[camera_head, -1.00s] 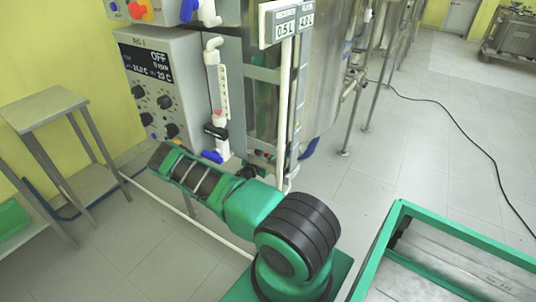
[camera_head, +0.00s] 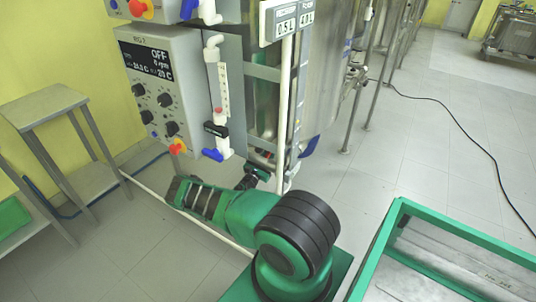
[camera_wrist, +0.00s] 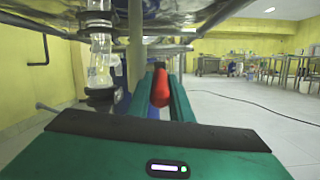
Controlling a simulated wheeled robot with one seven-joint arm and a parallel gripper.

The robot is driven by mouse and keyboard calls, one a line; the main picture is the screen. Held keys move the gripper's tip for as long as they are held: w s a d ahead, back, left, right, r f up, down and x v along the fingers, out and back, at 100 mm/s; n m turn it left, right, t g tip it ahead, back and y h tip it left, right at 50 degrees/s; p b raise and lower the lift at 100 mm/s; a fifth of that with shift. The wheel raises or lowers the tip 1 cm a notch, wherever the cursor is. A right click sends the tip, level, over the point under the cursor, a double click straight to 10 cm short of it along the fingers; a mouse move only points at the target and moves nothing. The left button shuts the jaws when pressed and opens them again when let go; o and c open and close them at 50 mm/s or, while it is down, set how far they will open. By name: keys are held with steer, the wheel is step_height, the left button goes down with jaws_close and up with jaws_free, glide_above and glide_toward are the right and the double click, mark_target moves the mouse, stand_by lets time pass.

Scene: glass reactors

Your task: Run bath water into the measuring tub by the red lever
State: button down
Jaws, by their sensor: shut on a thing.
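The red lever (camera_wrist: 160,88) stands between the two green fingers of my gripper (camera_wrist: 162,92) in the wrist view. My gripper is shut on it. I cannot make out the measuring tub or any running water. A clear glass tube (camera_wrist: 100,60) hangs at the left in the wrist view.
A control box (camera_head: 150,90) reading OFF, with knobs, stands left of the vessel. A blue-handled valve (camera_head: 213,154) hangs beside it. A grey side table (camera_head: 45,105) is at the left, a green-rimmed cart (camera_head: 450,235) at the lower right. Open floor and a black cable (camera_head: 460,120) lie right.

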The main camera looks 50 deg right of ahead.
steer(key=shift+w+d+f+h, duration=0.2)
steer(key=shift+w+f+h, duration=0.1)
steer(key=shift+f, duration=0.05)
steer(key=shift+t, duration=0.3)
steer(key=shift+h, duration=0.3)
steer(key=shift+a, duration=0.1)
steer(key=c, duration=1.7)
jaws_free()
steer(key=shift+o, duration=0.6)
steer(key=shift+s, duration=0.15)
